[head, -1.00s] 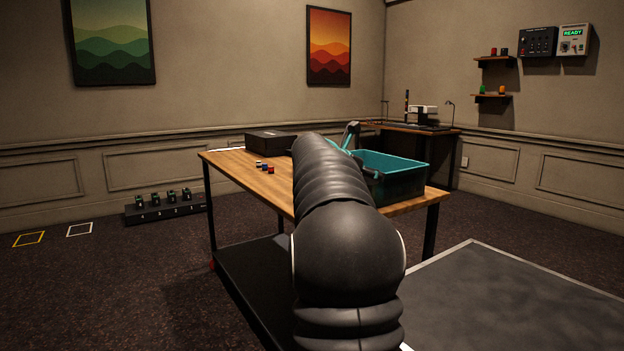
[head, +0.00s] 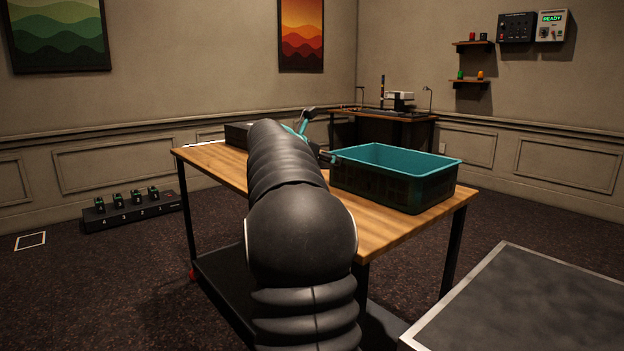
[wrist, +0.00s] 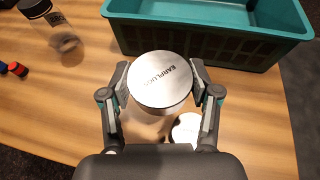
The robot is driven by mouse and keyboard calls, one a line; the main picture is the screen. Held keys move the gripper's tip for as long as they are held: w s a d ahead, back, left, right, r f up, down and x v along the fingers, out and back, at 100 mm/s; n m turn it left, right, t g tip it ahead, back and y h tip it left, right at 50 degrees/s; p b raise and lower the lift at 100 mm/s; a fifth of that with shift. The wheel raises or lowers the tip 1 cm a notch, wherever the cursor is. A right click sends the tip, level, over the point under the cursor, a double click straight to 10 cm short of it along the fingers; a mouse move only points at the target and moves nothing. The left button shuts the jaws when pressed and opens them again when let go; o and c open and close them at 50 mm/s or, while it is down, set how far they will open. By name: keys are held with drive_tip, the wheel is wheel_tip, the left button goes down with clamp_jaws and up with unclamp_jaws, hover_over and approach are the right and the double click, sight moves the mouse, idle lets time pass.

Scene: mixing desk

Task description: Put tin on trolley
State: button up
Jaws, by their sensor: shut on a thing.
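In the wrist view a round tin (wrist: 162,80) with a silver lid marked EARPLUGS sits between the fingertips of my gripper (wrist: 160,73), which is shut on its sides. The tin is upright over the wooden top (wrist: 50,115); I cannot tell whether it touches it. In the head view my arm hides the tin and most of my gripper. The wood-topped table (head: 400,232) has dark legs, a low shelf and a red part at one foot. I cannot tell whether it is the trolley.
A teal crate (head: 395,185) stands beside my gripper, also in the wrist view (wrist: 205,45). A clear jar (wrist: 55,28), a pale disc (wrist: 187,130) and small coloured pieces (wrist: 14,69) are close by. A black box (head: 237,135) lies behind. A grey flat surface (head: 530,310) is at lower right.

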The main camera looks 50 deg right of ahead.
drive_tip(key=w+d+f, duration=0.1)
drive_tip(key=w+f, duration=0.1)
drive_tip(key=w, duration=0.1)
drive_tip(key=w+f, duration=0.2)
drive_tip(key=w, duration=0.2)
drive_tip(key=w+d+f, duration=0.1)
drive_tip(key=w+f, duration=0.1)
drive_tip(key=w, duration=0.2)
drive_tip(key=shift+d+f+p, duration=0.35)
drive_tip(key=shift+f+p, duration=0.05)
drive_tip(key=shift+f+b, duration=0.45)
drive_tip(key=shift+f, duration=1.55)
drive_tip(key=shift+f, duration=0.15)
drive_tip(key=o, duration=1.1)
drive_tip(key=shift+o, duration=0.2)
